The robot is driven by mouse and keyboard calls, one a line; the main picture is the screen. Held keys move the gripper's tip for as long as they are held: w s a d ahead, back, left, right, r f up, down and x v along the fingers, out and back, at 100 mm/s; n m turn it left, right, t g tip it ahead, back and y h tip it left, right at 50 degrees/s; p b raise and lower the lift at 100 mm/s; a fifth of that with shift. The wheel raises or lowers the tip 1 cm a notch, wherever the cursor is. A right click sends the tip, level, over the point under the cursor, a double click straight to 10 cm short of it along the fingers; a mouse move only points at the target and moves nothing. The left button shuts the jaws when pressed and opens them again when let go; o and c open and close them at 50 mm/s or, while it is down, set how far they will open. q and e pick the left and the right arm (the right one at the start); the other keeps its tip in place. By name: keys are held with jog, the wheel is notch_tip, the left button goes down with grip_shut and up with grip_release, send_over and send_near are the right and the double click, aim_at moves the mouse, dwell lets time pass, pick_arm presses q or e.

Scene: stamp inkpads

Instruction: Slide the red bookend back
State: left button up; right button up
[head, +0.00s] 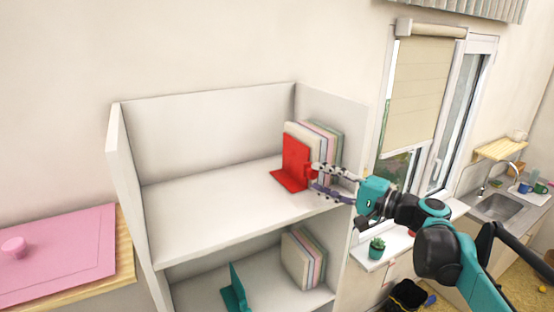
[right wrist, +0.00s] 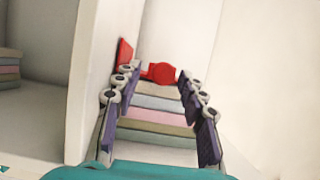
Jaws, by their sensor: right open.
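The red bookend (head: 293,160) stands on the upper shelf board, its upright plate against the left side of a row of books (head: 328,142). My right gripper (head: 311,178) reaches in from the right, its fingers spread beside the bookend's right edge and in front of the books. In the right wrist view, the bookend's red knob (right wrist: 161,72) shows between or just beyond the open fingertips (right wrist: 157,76); contact cannot be told. Part of its red plate (right wrist: 124,53) shows behind the left finger. My left gripper is not in view.
The white shelf unit (head: 205,222) has free room left of the bookend. Its right wall is close to my right gripper. A teal bookend (head: 237,288) and more books (head: 300,258) stand on the lower board. A potted cactus (head: 376,248) stands on the sill below my arm.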

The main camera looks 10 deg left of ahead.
aim_at(308, 173)
jog(key=shift+r, duration=0.1)
jog(key=shift+d+r, duration=0.1)
jog(key=shift+d, duration=0.05)
jog(key=shift+a+r+p, duration=0.1)
jog(key=shift+a+p, duration=0.15)
jog(key=shift+p, duration=0.05)
jog(key=p+x, duration=0.1)
jog(key=x, duration=0.5)
jog(key=shift+w+a, duration=0.2)
jog(key=shift+a, duration=0.05)
jog(key=shift+s+d, duration=0.1)
jog(key=shift+d, duration=0.05)
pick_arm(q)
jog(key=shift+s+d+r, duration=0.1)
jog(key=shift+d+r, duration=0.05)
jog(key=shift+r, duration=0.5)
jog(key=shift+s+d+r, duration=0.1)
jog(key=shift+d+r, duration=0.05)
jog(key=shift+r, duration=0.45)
pick_arm(e)
grip_shut()
